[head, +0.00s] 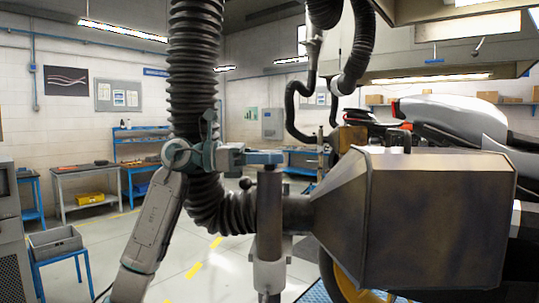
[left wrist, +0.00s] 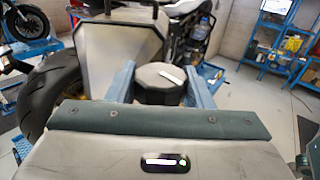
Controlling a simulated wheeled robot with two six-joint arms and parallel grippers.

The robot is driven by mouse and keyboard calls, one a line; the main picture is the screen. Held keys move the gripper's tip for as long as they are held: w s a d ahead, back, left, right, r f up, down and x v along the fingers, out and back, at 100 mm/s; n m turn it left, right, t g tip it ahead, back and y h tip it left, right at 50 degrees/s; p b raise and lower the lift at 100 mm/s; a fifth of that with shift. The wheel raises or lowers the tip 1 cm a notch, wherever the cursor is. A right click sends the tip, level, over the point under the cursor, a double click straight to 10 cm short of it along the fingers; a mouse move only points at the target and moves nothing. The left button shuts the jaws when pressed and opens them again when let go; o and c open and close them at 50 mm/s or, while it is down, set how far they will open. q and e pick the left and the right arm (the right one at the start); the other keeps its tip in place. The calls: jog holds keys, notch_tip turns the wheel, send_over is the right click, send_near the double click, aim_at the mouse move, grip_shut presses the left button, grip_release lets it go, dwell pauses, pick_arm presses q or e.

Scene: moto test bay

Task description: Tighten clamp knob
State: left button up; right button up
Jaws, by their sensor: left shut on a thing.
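The clamp knob (left wrist: 152,88) is dark and many-sided, with a white mark on top. In the left wrist view it sits between the two blue fingers of my left gripper (left wrist: 163,84), which is shut on it. In the head view my left gripper (head: 264,157) reaches in from the left at the top of a grey upright post (head: 269,210); its blue finger hides most of the knob. The post stands in front of the metal exhaust hood (head: 415,215), which also shows behind the knob in the left wrist view (left wrist: 118,48). My right gripper is not in view.
A thick black ribbed hose (head: 195,70) hangs close behind my left arm and bends to the hood. A motorcycle (head: 455,115) stands behind the hood. A grey bin (head: 55,241) on a blue stand is at left. Open floor lies between.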

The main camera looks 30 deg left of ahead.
pick_arm(q)
jog(key=m+g+h, duration=0.1)
jog(key=g, duration=0.1)
jog(key=m+g+h+p, duration=0.1)
jog(key=m+g, duration=0.1)
jog(key=shift+r+g+p, duration=0.2)
jog(key=shift+g+p, duration=0.1)
jog(key=shift+g, duration=0.1)
jog(key=shift+m+g+h, duration=0.3)
jog(key=shift+m+g, duration=0.3)
jog(key=shift+f, duration=0.1)
jog(key=o, duration=1)
jog(key=shift+c, duration=0.2)
jog(key=shift+f, duration=0.1)
